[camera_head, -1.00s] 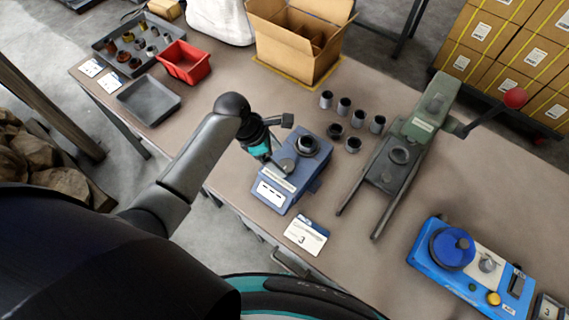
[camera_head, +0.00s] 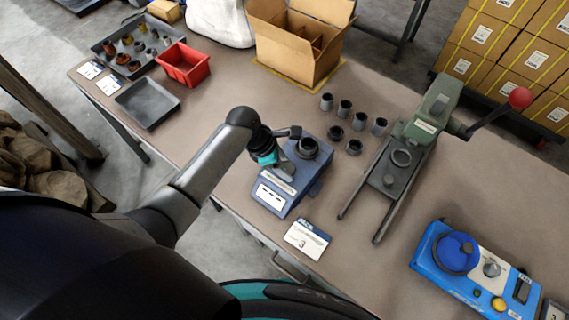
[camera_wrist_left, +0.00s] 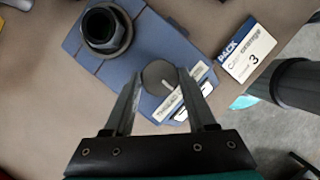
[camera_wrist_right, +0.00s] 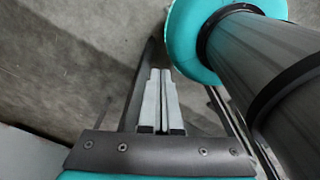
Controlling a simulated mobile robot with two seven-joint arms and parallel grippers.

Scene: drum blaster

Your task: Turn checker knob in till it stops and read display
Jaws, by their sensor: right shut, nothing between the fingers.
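The checker is a blue box (camera_head: 273,197) near the table's front edge, with a dark ring-shaped part (camera_head: 307,148) on top. Its display (camera_head: 269,196) shows white marks too small to read; the left wrist view shows it partly covered by a finger. The checker knob (camera_wrist_left: 160,77) is a grey disc with a pale line. My left gripper (camera_wrist_left: 160,80) is open, one finger on each side of the knob, with narrow gaps visible; it also shows over the checker in the head view (camera_head: 287,170). My right gripper (camera_wrist_right: 160,72) is shut and empty, away from the table.
A card marked 3 (camera_head: 307,240) lies in front of the checker. Several dark cups (camera_head: 345,107) stand behind it. A green lever press (camera_head: 420,130) and a blue device (camera_head: 450,262) are to the right. A cardboard box (camera_head: 295,45) and red bin (camera_head: 183,65) are farther back.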

